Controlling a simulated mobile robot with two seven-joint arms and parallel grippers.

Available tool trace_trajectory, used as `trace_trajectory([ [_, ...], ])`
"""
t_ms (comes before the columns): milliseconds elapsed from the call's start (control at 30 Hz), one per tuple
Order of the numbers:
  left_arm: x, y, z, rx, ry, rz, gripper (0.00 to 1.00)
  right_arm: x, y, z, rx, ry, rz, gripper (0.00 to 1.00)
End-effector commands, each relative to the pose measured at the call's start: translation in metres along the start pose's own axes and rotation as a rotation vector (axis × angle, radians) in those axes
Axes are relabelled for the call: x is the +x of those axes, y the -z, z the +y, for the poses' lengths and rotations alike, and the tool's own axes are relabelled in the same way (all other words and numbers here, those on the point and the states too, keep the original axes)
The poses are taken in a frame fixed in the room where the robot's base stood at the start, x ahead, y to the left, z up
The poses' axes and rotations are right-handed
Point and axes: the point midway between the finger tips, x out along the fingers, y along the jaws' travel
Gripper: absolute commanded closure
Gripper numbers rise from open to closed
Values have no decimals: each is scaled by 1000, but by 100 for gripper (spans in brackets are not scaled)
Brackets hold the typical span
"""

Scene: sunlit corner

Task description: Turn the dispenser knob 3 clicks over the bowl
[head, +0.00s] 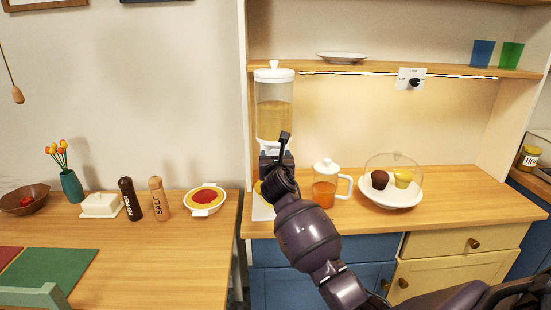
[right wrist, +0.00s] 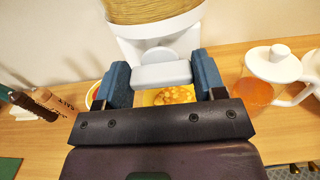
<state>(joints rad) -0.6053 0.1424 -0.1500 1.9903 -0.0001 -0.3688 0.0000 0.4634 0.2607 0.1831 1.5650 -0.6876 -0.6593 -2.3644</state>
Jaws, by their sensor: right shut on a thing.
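The dispenser (head: 274,92) stands at the left end of the counter, its clear hopper partly filled with tan cereal. Its base also shows at the top of the right wrist view (right wrist: 160,35). My right gripper (head: 277,160) is in front of the dispenser, shut on the light grey knob (right wrist: 160,74), with a blue finger on each side. In the head view my gripper hides the knob. The yellow bowl (right wrist: 148,98) is below the knob, partly hidden by my gripper, with orange-brown flakes in it. Only a sliver of it shows in the head view. My left gripper is not in view.
A glass pitcher (head: 325,188) with orange drink stands just right of the dispenser. A domed plate (head: 391,196) with muffins is farther right. A shelf (head: 350,68) runs above. The left table holds a pie dish (head: 204,211), shakers (head: 159,198) and a butter dish (head: 101,207).

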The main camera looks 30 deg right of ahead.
Motion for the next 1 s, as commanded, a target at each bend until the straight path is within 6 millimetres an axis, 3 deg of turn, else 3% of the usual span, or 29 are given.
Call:
trace_trajectory([
  [467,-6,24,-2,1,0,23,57,0,-4,-1,101,0,-1,60],
  [700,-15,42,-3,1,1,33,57,0,-2,-2,268,0,2,60],
  [1000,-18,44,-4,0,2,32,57,0,2,-2,545,0,2,60],
])
